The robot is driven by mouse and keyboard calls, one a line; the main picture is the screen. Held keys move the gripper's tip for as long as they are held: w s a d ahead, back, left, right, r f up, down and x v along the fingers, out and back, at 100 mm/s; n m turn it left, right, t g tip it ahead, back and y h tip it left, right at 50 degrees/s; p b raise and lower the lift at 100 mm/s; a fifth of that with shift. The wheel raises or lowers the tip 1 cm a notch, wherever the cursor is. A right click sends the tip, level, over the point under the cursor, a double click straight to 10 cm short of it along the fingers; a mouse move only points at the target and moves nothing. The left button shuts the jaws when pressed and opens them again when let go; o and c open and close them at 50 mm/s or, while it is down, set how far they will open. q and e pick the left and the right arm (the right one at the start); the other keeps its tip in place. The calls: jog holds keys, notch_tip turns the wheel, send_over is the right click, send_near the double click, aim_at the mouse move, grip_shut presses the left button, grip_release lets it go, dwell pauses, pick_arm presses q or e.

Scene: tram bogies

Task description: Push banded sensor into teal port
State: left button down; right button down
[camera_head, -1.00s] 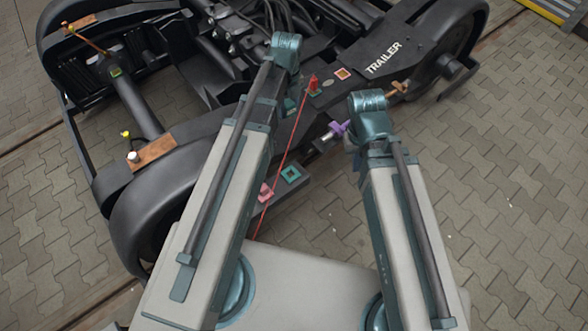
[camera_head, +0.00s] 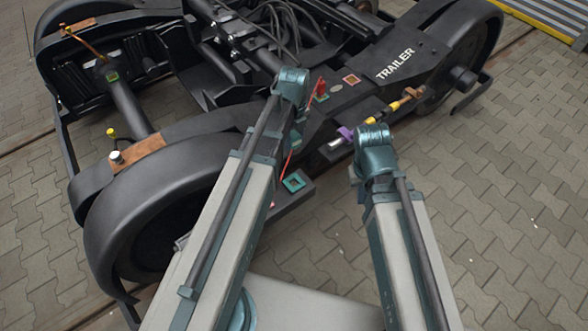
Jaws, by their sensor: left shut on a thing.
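The teal port (camera_head: 293,182) is a square teal frame on a dark bracket at the bogie's near side. My left gripper (camera_head: 301,123) is mostly hidden by its own wrist, above and beyond the teal port. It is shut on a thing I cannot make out. I cannot pick out the banded sensor for certain. A yellow cylinder with dark bands (camera_head: 372,117) lies between an orange-brown bracket and a purple collar (camera_head: 345,132), with a silver end at left. The fingers of my right gripper are hidden behind its wrist, near that collar.
A red plug (camera_head: 321,87) stands at a green square port, with a red cable running down behind my left arm. An orange square port (camera_head: 351,79) lies beside it. The black bogie frame (camera_head: 170,190) fills the left. Open paving (camera_head: 500,200) lies at right.

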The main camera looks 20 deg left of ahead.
pick_arm(q)
jog(key=shift+f, duration=0.1)
jog(key=b, duration=1.5)
send_over(294, 184)
notch_tip(294, 184, down, 15)
jog(key=shift+r+n, duration=0.2)
jog(key=shift+n, duration=0.2)
jog(key=shift+f, duration=0.15)
notch_tip(294, 184, down, 6)
jog(key=b, duration=0.5)
jog(key=shift+r+b, duration=0.2)
jog(key=shift+b, duration=0.15)
jog(key=shift+f+b, duration=0.5)
jog(key=shift+b, duration=0.05)
